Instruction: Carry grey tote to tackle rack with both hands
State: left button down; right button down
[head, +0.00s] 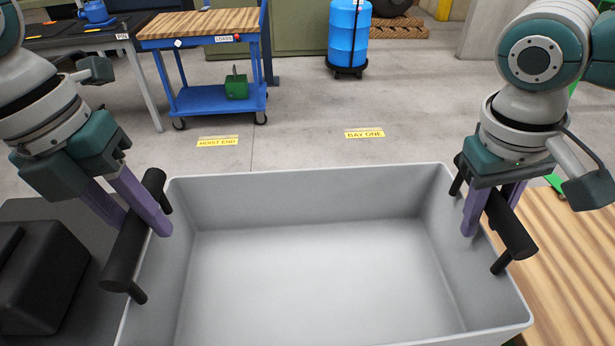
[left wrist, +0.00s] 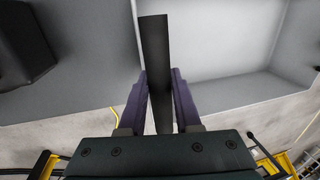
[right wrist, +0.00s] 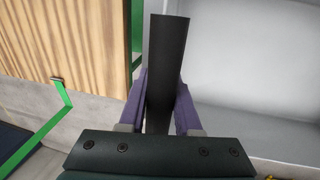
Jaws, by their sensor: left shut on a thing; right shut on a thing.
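The grey tote (head: 320,172) is a large open box in front of me, and its visible inside is empty. It has a black bar handle on each side. My left gripper (head: 140,215) is shut on the left handle (head: 122,262), and the left wrist view shows the purple fingers on both sides of the black bar (left wrist: 156,60). My right gripper (head: 490,215) is shut on the right handle (head: 513,236). The right wrist view shows that black bar (right wrist: 166,60) between the fingers. What lies under the tote is hidden.
A wooden-topped surface (head: 570,260) with green parts is close on the right. A dark surface with a black object (head: 40,275) is at the left. A blue cart (head: 210,98) and a blue drum (head: 348,35) stand further back. Open floor (head: 300,110) with yellow labels lies beyond the tote.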

aim_at(471, 241)
pick_arm(q)
jog(key=shift+a, duration=0.2)
jog(key=shift+d, duration=0.15)
pick_arm(e)
jog(key=shift+d+r, duration=0.15)
pick_arm(q)
jog(key=shift+f, duration=0.15)
pick_arm(e)
jog(key=shift+f, duration=0.25)
